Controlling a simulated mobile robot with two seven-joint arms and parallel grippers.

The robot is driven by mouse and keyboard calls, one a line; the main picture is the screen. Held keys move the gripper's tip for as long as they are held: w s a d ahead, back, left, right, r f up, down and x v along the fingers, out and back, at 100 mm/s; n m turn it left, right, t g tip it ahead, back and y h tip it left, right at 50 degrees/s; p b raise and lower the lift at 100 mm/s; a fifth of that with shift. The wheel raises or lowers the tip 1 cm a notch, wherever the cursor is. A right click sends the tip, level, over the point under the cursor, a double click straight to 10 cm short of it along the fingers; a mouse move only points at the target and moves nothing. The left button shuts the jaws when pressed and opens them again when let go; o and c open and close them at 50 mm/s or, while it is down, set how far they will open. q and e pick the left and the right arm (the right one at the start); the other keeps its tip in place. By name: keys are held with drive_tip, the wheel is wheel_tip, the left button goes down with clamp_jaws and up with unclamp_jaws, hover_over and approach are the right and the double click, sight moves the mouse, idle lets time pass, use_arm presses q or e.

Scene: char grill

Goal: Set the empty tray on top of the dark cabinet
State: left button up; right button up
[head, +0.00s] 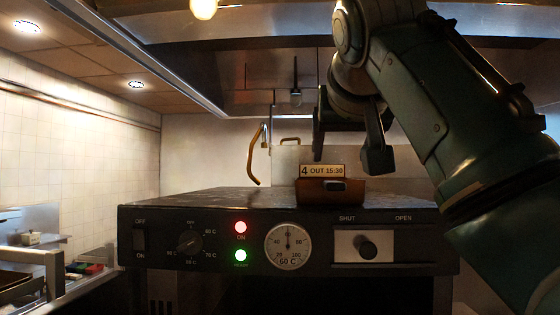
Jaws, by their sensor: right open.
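The dark cabinet (210,205) fills the lower middle of the head view, with its control panel facing me. A small brown tray-like box (350,194) with a dark slot in its front sits on the cabinet top, right of centre. A card reading "4 OUT 15:30" (322,171) stands at its upper edge. I cannot see inside the box, so I cannot tell whether it is empty. My right gripper (346,158) is open and empty, its fingers pointing down just above and behind the box in the picture. My left gripper is not in view.
A curved tan handle (255,156) hangs behind the cabinet, near a grey panel (285,165). A metal hood (240,75) spans overhead. A counter with small coloured containers (88,268) is at lower left. The cabinet top's left part looks clear.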

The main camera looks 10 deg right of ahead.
drive_tip(key=s+d+f+n+g+y, duration=0.1)
drive_tip(key=s+f+g, duration=0.1)
drive_tip(key=s+f, duration=0.45)
drive_tip(key=s+f+n+g, duration=0.1)
drive_tip(key=s+f, duration=0.2)
drive_tip(key=f, duration=0.7)
drive_tip(key=s+d+f+g+y, duration=0.1)
drive_tip(key=s+f+g, duration=0.1)
drive_tip(key=s+f, duration=0.5)
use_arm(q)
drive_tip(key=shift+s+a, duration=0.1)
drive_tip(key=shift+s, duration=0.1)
use_arm(e)
drive_tip(key=s+f+n+g, duration=0.1)
drive_tip(key=s+f, duration=0.4)
drive_tip(key=s, duration=0.5)
drive_tip(key=s+a+f+n+g+y, duration=0.1)
drive_tip(key=s+f+n+g, duration=0.1)
drive_tip(key=s+f, duration=0.4)
drive_tip(key=s+g, duration=0.1)
drive_tip(key=s, duration=0.2)
drive_tip(key=shift+s+a+y, duration=0.25)
drive_tip(key=shift+s+y, duration=0.05)
drive_tip(key=shift+s, duration=0.1)
